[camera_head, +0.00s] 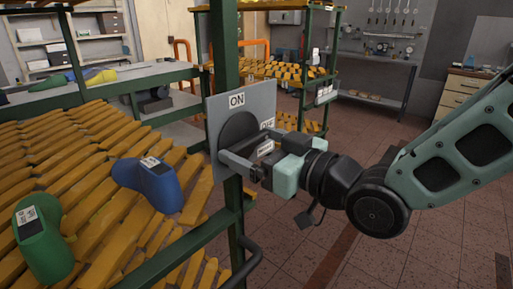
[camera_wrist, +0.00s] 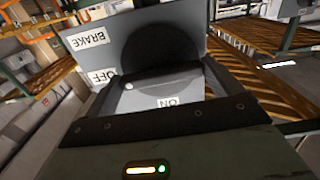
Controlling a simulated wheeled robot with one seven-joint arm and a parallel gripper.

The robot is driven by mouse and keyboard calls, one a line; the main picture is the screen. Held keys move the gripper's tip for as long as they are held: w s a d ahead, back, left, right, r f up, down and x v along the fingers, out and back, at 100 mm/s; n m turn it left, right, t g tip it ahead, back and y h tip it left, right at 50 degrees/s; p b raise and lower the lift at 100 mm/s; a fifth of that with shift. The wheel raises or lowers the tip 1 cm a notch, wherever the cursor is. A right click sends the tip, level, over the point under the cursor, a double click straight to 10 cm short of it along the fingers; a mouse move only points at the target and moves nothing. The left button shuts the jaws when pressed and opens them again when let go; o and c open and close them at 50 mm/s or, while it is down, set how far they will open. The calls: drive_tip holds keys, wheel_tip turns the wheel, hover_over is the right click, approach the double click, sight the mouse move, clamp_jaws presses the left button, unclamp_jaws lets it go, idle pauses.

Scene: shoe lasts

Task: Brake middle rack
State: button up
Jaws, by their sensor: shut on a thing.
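The brake panel (camera_head: 217,112) is a grey plate on the green post of the near rack (camera_head: 205,235), with an ON label at its top and an OFF label at its right. A dark round brake knob (camera_head: 238,130) sits on it. My gripper (camera_head: 246,163) is at the panel, shut on the knob, and its fingers hide part of it. In the wrist view, the panel (camera_wrist: 118,28) appears turned over, with BRAKE, OFF and ON labels around the dark knob (camera_wrist: 165,50). I cannot tell exactly which way the knob points.
Yellow slatted shelves on the near rack hold a blue shoe last (camera_head: 150,185) and a green shoe last (camera_head: 42,240). Another rack (camera_head: 275,70) with yellow slats stands behind. A workbench (camera_head: 375,97) is at the back. The tiled floor at right is mostly clear.

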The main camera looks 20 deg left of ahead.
drive_tip(key=n+b, duration=0.1)
drive_tip(key=b, duration=0.1)
drive_tip(key=n+b, duration=0.1)
drive_tip(key=b, duration=0.1)
drive_tip(key=shift+f+n, duration=0.3)
drive_tip(key=n+b, duration=1.3)
drive_tip(key=b, duration=0.4)
drive_tip(key=shift+r+n+b, duration=0.2)
drive_tip(key=shift+n+b, duration=0.7)
drive_tip(key=shift+b, duration=0.15)
drive_tip(key=shift+n, duration=0.3)
drive_tip(key=o, duration=0.7)
drive_tip(key=shift+r, duration=0.1)
